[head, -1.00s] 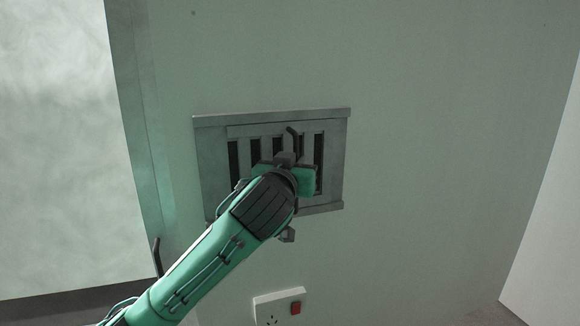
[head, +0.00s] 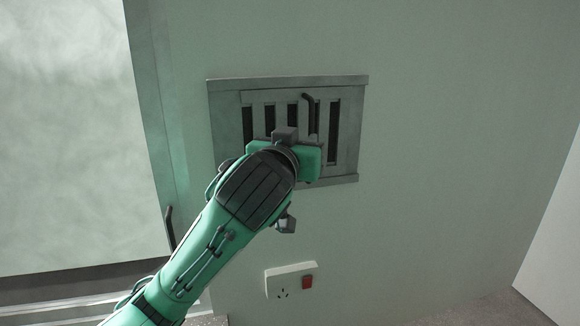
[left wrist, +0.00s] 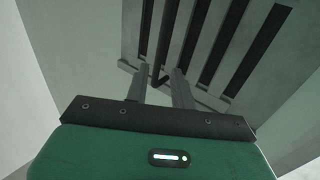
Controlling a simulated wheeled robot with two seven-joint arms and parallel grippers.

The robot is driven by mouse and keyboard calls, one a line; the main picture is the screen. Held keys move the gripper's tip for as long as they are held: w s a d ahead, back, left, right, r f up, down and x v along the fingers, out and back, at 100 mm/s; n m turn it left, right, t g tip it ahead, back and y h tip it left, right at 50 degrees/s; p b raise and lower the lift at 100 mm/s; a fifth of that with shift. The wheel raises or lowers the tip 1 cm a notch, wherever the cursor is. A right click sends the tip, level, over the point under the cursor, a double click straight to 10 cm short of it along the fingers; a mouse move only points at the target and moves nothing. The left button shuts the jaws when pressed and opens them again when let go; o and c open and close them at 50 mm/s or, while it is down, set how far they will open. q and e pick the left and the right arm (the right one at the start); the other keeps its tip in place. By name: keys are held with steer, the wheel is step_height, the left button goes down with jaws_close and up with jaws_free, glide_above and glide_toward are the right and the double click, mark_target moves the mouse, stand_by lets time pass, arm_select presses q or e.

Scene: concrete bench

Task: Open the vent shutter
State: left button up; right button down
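The vent shutter (head: 322,120) is a grey panel of upright slats with dark slots, set in a grey frame (head: 222,110) on the wall. A dark bar handle (head: 309,108) stands out from the panel; its lower part is hidden by my left gripper (head: 308,158) in the head view. In the left wrist view, my left gripper (left wrist: 160,72) has its two grey fingers apart. The dark handle (left wrist: 158,62) shows between them, with a gap on each side; I cannot tell how deep it sits. The slats and slots (left wrist: 212,45) fill the upper right. My right gripper is out of view.
A white socket with a red switch (head: 290,279) is on the wall below the vent. At the left is a large pale panel (head: 60,130) in a grey frame, with a dark handle (head: 169,228) near its edge. The wall right of the vent is clear.

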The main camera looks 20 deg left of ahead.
arm_select(q)
steer(key=s+b, duration=0.1)
steer(key=s, duration=0.5)
steer(key=shift+s+b, duration=0.25)
steer(key=shift+b, duration=0.15)
